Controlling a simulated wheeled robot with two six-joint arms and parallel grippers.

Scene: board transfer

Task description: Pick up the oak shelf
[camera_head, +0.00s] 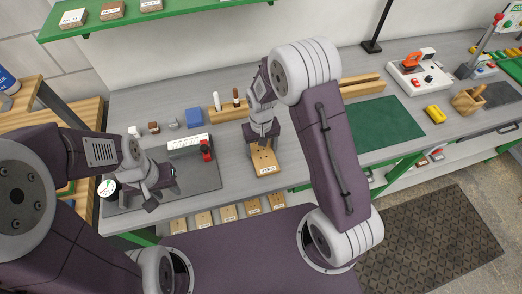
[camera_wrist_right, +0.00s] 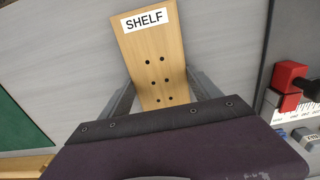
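The oak shelf (camera_head: 265,158) is a light wooden board with a white SHELF label and several dark holes. It lies by the front edge of the grey bench in the head view. In the right wrist view the shelf (camera_wrist_right: 152,55) runs up between the two fingers. My right gripper (camera_wrist_right: 162,88) points down over it, one finger at each long edge. I cannot tell whether the fingers press on the edges or stand just clear. My left gripper (camera_head: 150,200) is over the dark mat at the left, away from the shelf; its finger opening is unclear.
A white device with a red part (camera_head: 206,150) stands left of the shelf. A wooden rack (camera_head: 228,112) is behind it. A green mat (camera_head: 365,125) lies to the right. Several labelled boards (camera_head: 228,213) sit below the bench's front edge.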

